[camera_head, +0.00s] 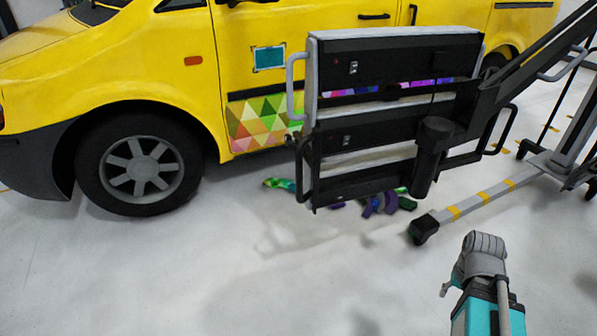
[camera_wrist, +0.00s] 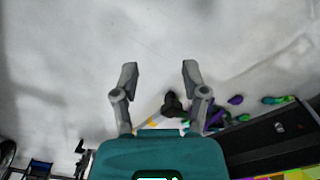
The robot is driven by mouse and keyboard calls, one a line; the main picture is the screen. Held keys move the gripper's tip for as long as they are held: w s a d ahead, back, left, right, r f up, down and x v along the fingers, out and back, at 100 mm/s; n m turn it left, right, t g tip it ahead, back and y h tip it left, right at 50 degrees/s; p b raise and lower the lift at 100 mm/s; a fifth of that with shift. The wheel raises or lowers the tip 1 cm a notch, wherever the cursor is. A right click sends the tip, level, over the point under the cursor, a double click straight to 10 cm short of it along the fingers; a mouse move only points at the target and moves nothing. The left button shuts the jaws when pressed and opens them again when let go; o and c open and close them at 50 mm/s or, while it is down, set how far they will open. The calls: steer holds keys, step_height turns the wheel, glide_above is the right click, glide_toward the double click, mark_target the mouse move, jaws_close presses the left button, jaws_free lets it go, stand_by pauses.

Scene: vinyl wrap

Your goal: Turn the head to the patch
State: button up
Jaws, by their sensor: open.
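A small teal rectangular patch (camera_head: 269,58) is on the yellow door, just left of the head's upper corner. A multicoloured triangle-pattern area (camera_head: 258,122) is lower on the van, partly behind the head. My gripper (camera_wrist: 160,78) is open and empty in the wrist view, over pale floor. A dark panel, apparently the head, shows at its lower right. My teal-and-grey arm is below the head in the head view.
The yellow van (camera_head: 120,60) fills the back left. The stand's leg (camera_head: 485,200) with yellow stripes and a black foot lies on the floor at right. Coloured scraps (camera_head: 375,204) lie beneath the head. The floor at front left is clear.

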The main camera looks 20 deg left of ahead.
steer(key=shift+a, duration=0.1)
steer(key=shift+o, duration=0.6)
steer(key=w+a+r+n+t+h+b, duration=0.1)
steer(key=w+a+r+n+t+h, duration=0.15)
steer(key=a+n, duration=0.45)
steer(key=w+a+r+n+t+h, duration=0.1)
steer(key=w+a+n+t+h, duration=0.15)
steer(key=a+n, duration=0.45)
steer(key=w+a+r+n+t+h+b, duration=0.1)
steer(key=w+a+r+n+t+h, duration=0.2)
steer(key=a, duration=0.6)
steer(key=s+a+r+n+t+y, duration=0.1)
steer(key=s+a+r+n+t, duration=0.2)
steer(key=a, duration=0.6)
steer(key=s+a+r+n+t+y, duration=0.1)
steer(key=s+a+r+n+t, duration=0.2)
steer(key=a+n, duration=0.5)
steer(key=s+a+r+n+t+y, duration=0.2)
steer(key=a+n, duration=0.3)
steer(key=a, duration=0.7)
steer(key=shift+s+r+t+b, duration=0.4)
steer(key=shift+r+t, duration=0.3)
steer(key=shift+t, duration=0.1)
steer(key=shift+w, duration=0.15)
